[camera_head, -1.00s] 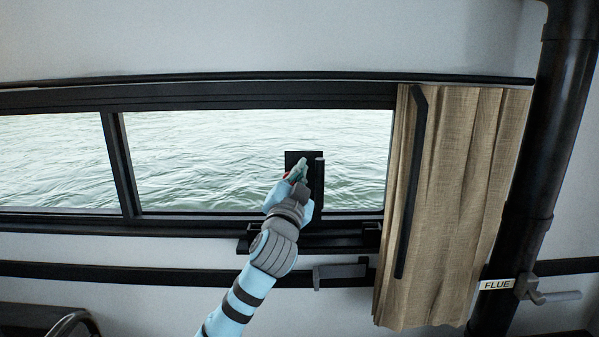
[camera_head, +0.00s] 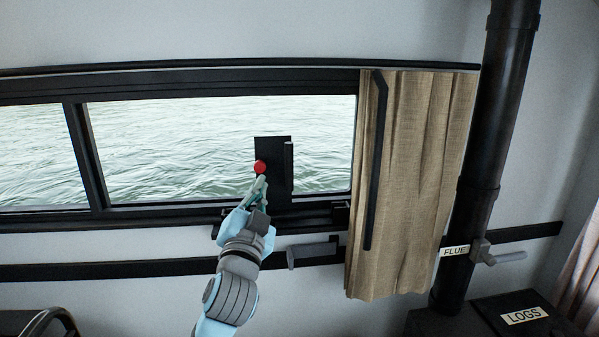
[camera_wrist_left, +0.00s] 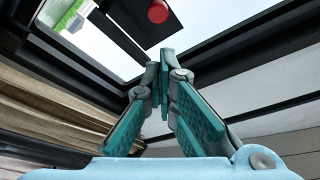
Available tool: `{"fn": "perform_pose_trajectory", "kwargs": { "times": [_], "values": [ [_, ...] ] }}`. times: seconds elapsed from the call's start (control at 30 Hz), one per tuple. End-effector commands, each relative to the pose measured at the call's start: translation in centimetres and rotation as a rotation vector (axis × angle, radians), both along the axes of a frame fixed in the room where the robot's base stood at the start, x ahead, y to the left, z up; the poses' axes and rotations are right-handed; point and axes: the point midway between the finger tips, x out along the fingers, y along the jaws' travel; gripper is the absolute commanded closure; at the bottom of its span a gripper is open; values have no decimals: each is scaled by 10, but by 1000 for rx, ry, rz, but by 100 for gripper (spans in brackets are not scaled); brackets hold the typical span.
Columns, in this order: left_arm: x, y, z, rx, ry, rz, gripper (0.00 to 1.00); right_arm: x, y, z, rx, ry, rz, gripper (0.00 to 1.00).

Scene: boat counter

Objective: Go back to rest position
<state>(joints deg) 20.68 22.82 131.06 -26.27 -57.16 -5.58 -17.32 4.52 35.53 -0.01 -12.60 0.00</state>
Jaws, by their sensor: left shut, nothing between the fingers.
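My left gripper (camera_head: 262,185) is in front of the window in the head view, just below a red round button (camera_head: 260,167) on a black upright plate (camera_head: 272,150). Its fingers are shut and empty. In the left wrist view the teal fingers (camera_wrist_left: 160,100) meet at their tips, and the red button (camera_wrist_left: 157,11) shows beyond them at the top, apart from the fingers. My right gripper is not in view.
A beige curtain (camera_head: 405,190) with a black rod (camera_head: 375,160) hangs right of the plate. A black flue pipe (camera_head: 485,130) with a side handle (camera_head: 507,256) stands farther right. A grey handle (camera_head: 312,251) sits below the window. A black box labelled LOGS (camera_head: 490,310) is at the lower right.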

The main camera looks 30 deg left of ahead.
Motion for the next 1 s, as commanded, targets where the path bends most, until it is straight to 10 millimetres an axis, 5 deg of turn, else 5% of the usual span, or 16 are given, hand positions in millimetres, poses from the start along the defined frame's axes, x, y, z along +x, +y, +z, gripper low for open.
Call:
{"fn": "perform_pose_trajectory", "kwargs": {
  "times": [0.17, 0.27, 0.37, 0.43, 0.5, 0.6, 0.7, 1.0],
  "values": [
    [-1, 0, -1, -2, 3, 1, 100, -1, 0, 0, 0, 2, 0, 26],
    [-1, -2, -23, -32, 49, -9, 100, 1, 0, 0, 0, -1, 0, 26],
    [-6, -10, -84, -123, 190, -32, 100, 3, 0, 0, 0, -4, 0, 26],
    [-20, -21, -150, -222, 344, -51, 100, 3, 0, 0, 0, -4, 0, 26],
    [-47, -35, -218, -333, 514, -64, 100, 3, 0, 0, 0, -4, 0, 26],
    [-95, -56, -293, -468, 728, -66, 100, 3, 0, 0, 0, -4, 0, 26],
    [-146, -76, -345, -578, 904, -58, 100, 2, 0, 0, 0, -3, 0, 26],
    [-286, -125, -437, -832, 1317, -3, 100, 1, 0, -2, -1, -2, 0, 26]
  ]
}}
